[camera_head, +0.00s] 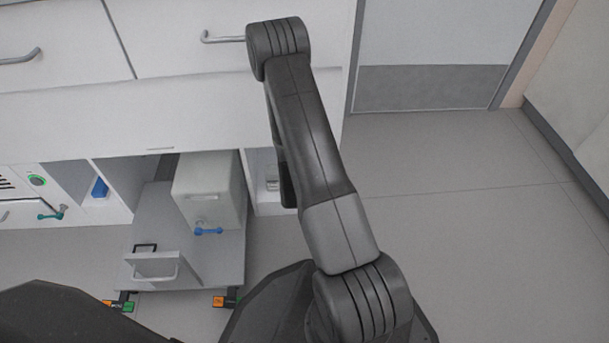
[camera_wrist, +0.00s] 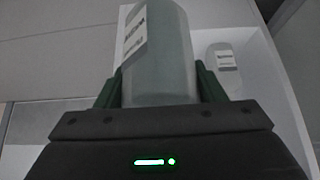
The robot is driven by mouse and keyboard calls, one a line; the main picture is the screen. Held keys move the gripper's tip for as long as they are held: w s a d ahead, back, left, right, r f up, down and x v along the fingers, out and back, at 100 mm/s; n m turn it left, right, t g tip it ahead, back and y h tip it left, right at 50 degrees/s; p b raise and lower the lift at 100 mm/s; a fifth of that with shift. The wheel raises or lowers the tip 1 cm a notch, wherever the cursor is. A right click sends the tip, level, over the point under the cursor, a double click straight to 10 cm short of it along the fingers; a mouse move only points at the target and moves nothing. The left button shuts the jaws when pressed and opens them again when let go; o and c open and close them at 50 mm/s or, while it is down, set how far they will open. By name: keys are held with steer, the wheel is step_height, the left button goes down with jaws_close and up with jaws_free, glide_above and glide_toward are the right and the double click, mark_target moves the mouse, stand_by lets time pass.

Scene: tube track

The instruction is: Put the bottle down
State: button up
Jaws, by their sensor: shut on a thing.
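A pale translucent bottle (camera_wrist: 158,55) with a white printed label stands between the two green fingers of my gripper (camera_wrist: 158,85) in the wrist view. The fingers are shut on its sides, and its top is cut off by the picture edge. What lies under the bottle is hidden by my gripper's dark body. In the head view my arm covers the gripper, and I cannot make out the held bottle there.
A second labelled bottle (camera_wrist: 223,68) stands to the right in a white compartment (camera_wrist: 270,75). In the head view white drawers (camera_head: 190,40) rise above open compartments, with a grey cart-like unit (camera_head: 225,260) below. Clear floor (camera_head: 460,220) lies to the right.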

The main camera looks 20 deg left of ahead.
steer(key=w+a+p, duration=0.6)
steer(key=w, duration=0.7)
step_height(320, 180, down, 7)
steer(key=b, duration=0.4)
steer(key=shift+a+r+b, duration=0.1)
steer(key=shift+r+b, duration=0.1)
steer(key=shift+b, duration=0.15)
steer(key=shift+w+a+f, duration=0.1)
steer(key=shift+w+f, duration=0.05)
steer(key=shift+f, duration=0.05)
steer(key=shift+f, duration=0.1)
steer(key=o, duration=1.2)
steer(key=shift+c, duration=0.2)
